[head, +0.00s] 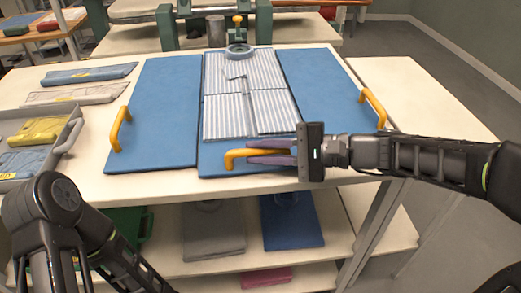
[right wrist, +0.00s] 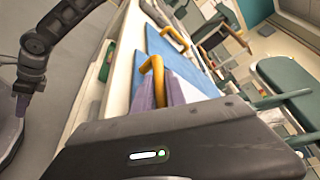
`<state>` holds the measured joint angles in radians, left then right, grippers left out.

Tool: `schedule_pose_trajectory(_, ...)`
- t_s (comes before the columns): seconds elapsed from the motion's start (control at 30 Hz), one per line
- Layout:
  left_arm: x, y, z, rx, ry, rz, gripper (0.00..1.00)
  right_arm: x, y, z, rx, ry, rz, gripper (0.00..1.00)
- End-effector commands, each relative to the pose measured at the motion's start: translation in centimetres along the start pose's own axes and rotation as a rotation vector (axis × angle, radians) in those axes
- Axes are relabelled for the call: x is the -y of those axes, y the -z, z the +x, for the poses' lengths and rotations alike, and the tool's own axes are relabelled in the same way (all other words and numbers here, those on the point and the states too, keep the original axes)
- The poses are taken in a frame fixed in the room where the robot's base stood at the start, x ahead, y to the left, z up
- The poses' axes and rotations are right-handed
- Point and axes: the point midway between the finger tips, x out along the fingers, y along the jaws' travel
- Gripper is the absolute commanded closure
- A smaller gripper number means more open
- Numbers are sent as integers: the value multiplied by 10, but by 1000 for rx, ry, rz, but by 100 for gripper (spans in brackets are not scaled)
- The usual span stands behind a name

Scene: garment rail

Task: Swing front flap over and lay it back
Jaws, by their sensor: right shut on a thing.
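The folding board lies on the table with a blue left flap (head: 160,105), a blue right flap (head: 320,85) and a blue front flap (head: 222,157). All look flat. A blue-and-white striped garment (head: 225,110) lies folded on the middle, its near edge by the front flap. My right gripper (head: 268,153) is shut on the front flap's yellow handle (head: 234,157), reaching in from the right. The handle between the purple fingers also shows in the right wrist view (right wrist: 158,75). A purple tip of my left gripper (right wrist: 20,104) shows in the right wrist view, too small to read.
A grey tray (head: 75,128) with yellow and blue folded cloths stands at left, beside flat folded pieces (head: 88,73). Shelves below hold grey and blue garments (head: 292,222). The table's right part (head: 420,95) is clear.

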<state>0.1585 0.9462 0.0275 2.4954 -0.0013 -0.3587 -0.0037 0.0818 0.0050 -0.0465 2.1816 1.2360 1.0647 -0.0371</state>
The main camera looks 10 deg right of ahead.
Motion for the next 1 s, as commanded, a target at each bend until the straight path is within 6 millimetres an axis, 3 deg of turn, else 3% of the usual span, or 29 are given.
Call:
schedule_pose_trajectory(0.63, -3, 0, -8, 0, 0, 0, 62, 5, -3, -1, 0, -7, 13, 100)
schedule_pose_trajectory(0.87, -15, 0, -38, 0, 0, 0, 62, 27, -12, -5, -1, -33, 75, 100)
schedule_pose_trajectory(1.0, -27, 1, -68, 0, 0, -1, 62, 49, -19, -8, -2, -61, 142, 100)
